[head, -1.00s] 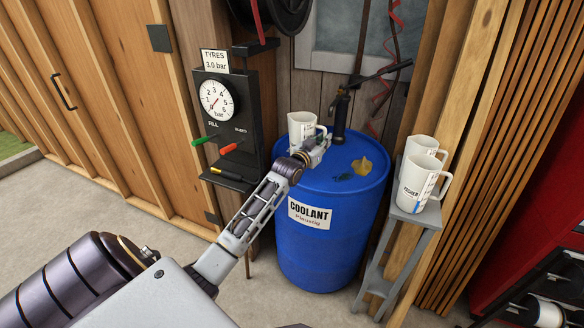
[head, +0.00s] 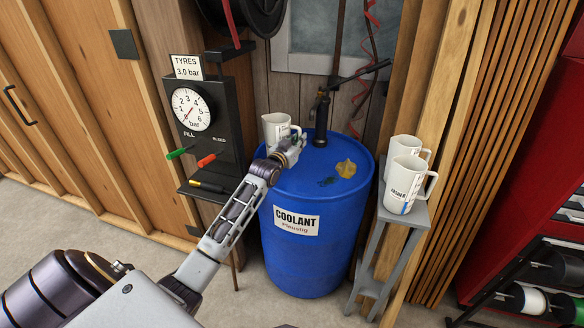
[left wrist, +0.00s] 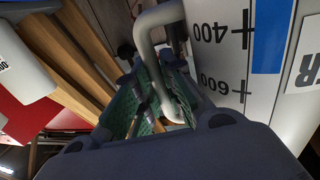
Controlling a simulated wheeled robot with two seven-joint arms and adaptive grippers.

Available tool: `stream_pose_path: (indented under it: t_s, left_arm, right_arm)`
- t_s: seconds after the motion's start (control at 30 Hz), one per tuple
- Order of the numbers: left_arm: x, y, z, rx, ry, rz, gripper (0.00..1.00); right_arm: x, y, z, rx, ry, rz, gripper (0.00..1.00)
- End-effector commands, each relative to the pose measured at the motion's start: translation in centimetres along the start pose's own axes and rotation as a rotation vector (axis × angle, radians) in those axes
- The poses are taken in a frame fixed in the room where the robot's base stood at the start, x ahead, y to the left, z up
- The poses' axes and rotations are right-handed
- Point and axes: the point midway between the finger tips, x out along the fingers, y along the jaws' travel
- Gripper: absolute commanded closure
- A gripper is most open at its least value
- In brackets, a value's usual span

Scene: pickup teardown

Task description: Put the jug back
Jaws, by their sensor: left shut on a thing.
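A white measuring jug (head: 275,129) is at the back left of the blue coolant drum's top, held by its handle. My left gripper (head: 290,146) is shut on that handle, on the jug's right side in the head view. The left wrist view shows the handle (left wrist: 160,38) between the green-lined fingers (left wrist: 150,100) and the jug's wall (left wrist: 225,40) with marks 400 and 600 and a blue strip. I cannot tell whether the jug's base touches the drum. Two similar white jugs (head: 403,185) (head: 408,148) stand on a grey stand at the right. My right gripper is out of view.
A tyre gauge panel (head: 205,125) stands at the left. The grey stand (head: 416,216) has little bare top. A red cabinet is far right.

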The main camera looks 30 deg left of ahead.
Motion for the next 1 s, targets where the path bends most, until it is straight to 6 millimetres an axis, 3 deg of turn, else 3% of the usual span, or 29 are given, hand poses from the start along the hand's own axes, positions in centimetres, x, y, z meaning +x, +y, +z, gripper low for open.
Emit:
stream_pose_path:
  t_s: [0.3,0.43,0.83,1.0]
  left_arm:
    - [0.0,0.1,3.7,0.002,0.003,0.000,1.00]
    - [0.0,0.1,4.5,0.002,0.006,0.000,1.00]
    - [0.0,0.1,4.8,0.002,0.006,0.000,1.00]
    - [0.0,0.1,5.9,0.001,0.004,0.000,1.00]
  right_arm:
    - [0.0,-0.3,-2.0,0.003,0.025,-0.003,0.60]
    - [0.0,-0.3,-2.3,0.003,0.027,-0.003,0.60]
    - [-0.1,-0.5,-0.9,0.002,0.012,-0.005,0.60]
    - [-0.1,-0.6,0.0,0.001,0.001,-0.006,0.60]
